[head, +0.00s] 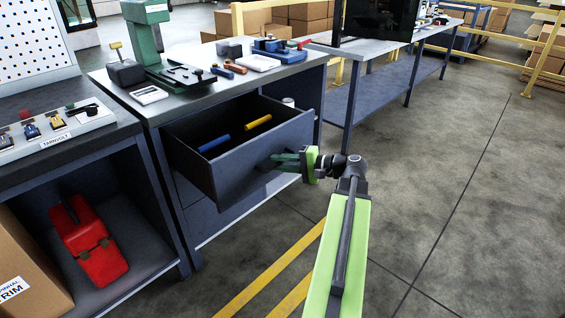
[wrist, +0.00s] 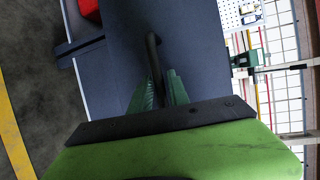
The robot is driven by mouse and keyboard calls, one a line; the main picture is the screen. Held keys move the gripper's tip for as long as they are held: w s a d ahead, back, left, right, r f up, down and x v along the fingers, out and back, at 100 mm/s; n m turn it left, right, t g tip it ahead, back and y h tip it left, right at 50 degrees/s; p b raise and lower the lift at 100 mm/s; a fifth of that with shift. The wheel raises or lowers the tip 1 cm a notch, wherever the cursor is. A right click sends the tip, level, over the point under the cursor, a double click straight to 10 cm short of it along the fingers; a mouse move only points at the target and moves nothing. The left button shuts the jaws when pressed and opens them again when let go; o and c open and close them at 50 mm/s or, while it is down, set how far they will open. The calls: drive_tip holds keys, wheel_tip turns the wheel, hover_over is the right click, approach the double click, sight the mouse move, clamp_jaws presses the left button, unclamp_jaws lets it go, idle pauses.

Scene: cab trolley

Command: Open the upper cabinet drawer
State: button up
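The upper drawer (head: 240,165) of the dark cabinet stands pulled out. A blue cylinder (head: 214,143), a yellow cylinder (head: 258,121) and a small white item (head: 288,102) lie inside it. My gripper (head: 277,161) is at the drawer's front panel, on its handle. In the wrist view my green fingers (wrist: 162,88) stand on both sides of the dark bar handle (wrist: 154,55), close against it. The fingers look closed around the handle. The lower drawer (head: 225,205) below is shut.
The worktop (head: 190,105) above holds a green press (head: 143,38) and several tools. A red toolbox (head: 88,240) and a cardboard box (head: 25,270) sit on the left bench's shelf. A long table (head: 375,75) stands behind. The floor (head: 460,200) at right is clear.

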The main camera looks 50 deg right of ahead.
drive_tip(key=shift+s+d, duration=0.2)
drive_tip(key=shift+s, duration=0.1)
drive_tip(key=p+v, duration=0.3)
drive_tip(key=v, duration=1.3)
drive_tip(key=shift+s+r, duration=0.2)
drive_tip(key=shift+s, duration=0.15)
